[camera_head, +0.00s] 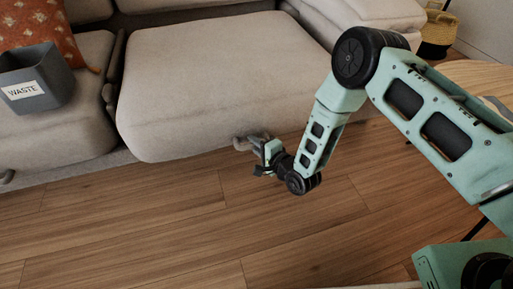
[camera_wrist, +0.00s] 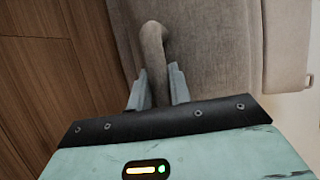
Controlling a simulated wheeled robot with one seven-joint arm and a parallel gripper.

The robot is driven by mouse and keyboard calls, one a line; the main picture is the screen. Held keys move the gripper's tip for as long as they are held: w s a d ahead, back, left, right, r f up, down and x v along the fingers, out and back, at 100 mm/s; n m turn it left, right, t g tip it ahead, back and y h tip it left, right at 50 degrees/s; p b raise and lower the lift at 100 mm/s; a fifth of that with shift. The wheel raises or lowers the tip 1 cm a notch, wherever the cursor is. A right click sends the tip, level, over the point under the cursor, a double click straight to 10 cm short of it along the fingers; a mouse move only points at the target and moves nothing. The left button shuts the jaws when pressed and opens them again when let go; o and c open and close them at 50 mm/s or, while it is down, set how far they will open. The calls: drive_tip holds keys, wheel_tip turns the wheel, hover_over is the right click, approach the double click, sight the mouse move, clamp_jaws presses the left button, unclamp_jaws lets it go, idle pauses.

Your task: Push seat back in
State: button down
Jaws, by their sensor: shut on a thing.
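The beige seat (camera_head: 210,80) of the sofa juts forward past the grey seat section on its left. A fabric-coloured loop handle (camera_head: 241,143) sticks out low on its front edge. My gripper (camera_head: 258,146) is at this handle, near the seat's lower right front. In the wrist view, the two fingers of my gripper (camera_wrist: 158,82) stand on either side of the handle (camera_wrist: 152,38) and are shut on it. The seat's front face (camera_wrist: 210,45) fills the upper middle there. The seat's rear edge meets the backrest in the head view.
A grey bin labelled WASTE (camera_head: 37,78) stands on the left seat section (camera_head: 75,125), by an orange patterned cushion (camera_head: 40,30). A wooden table (camera_head: 475,75) is at the right. A basket (camera_head: 438,35) stands behind. The wooden floor (camera_head: 150,225) before the sofa is clear.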

sight(249, 124)
drive_tip(key=w, duration=0.2)
drive_tip(key=w+a+b, duration=0.1)
drive_tip(key=w, duration=0.2)
drive_tip(key=w+a+b, duration=0.1)
drive_tip(key=w, duration=0.2)
drive_tip(key=shift+a+f, duration=0.1)
drive_tip(key=shift+f, duration=0.05)
drive_tip(key=shift+w+a+r, duration=0.1)
drive_tip(key=shift+w+r, duration=0.15)
drive_tip(key=shift+w, duration=0.15)
drive_tip(key=c, duration=1.3)
unclamp_jaws()
drive_tip(key=shift+f, duration=0.1)
drive_tip(key=shift+w+a+r, duration=0.1)
drive_tip(key=shift+r, duration=0.15)
drive_tip(key=shift+s+d+r+p, duration=0.15)
drive_tip(key=shift+s+d+p, duration=0.15)
drive_tip(key=shift+p, duration=0.05)
drive_tip(key=f+p+v, duration=0.1)
drive_tip(key=p+v, duration=0.5)
drive_tip(key=v, duration=1.1)
drive_tip(key=shift+p, duration=0.35)
